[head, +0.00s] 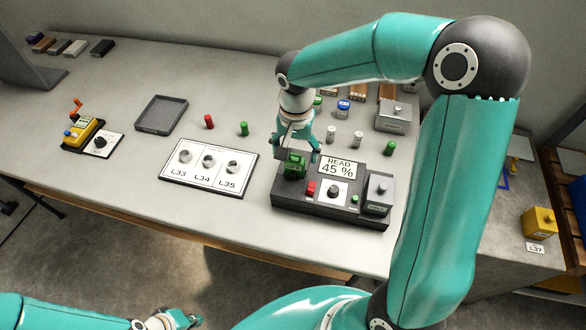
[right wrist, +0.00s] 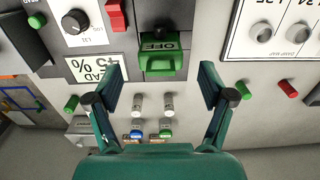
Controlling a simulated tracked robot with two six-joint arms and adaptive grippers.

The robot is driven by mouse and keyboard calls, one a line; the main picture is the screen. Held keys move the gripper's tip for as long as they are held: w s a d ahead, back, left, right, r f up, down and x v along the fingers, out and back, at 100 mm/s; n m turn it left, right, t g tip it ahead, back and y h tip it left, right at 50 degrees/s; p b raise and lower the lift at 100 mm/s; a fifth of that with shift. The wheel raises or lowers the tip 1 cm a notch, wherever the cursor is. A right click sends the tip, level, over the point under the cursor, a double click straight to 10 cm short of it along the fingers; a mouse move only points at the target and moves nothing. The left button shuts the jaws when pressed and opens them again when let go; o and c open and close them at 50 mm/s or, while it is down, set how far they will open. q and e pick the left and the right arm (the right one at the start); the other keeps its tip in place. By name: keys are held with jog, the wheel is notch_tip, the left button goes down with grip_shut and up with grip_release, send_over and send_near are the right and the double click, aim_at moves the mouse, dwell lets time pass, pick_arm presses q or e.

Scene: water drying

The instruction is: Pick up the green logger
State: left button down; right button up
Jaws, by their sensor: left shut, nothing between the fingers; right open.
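The green logger (head: 295,165) is a small green box with a dark knob on top. It sits on the left end of the dark reader station (head: 283,201), beside the "READ 45 %" display. It also shows in the right wrist view (right wrist: 158,64), with "OFF" on its face. My right gripper (head: 298,152) is open over the logger. In the wrist view its fingers are on either side of the logger, apart from it, with nothing held. My left gripper (head: 182,320) is shut and empty at the bottom of the head view, away from the table.
On the station are a red block (head: 311,187), a dial (head: 334,190) and a grey box (head: 378,192). A white panel (head: 205,186) marked L33 to L35 lies to the left. Red and green cylinders (head: 244,128) stand behind it. A dark tray (head: 161,114) is farther left.

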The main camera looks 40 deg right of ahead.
aim_at(295, 167)
notch_tip(295, 167, down, 4)
jog(key=shift+a+f+p, duration=0.1)
jog(key=shift+f+p, duration=0.1)
jog(key=shift+p, duration=0.1)
jog(key=c, duration=1.3)
jog(key=shift+r, duration=0.1)
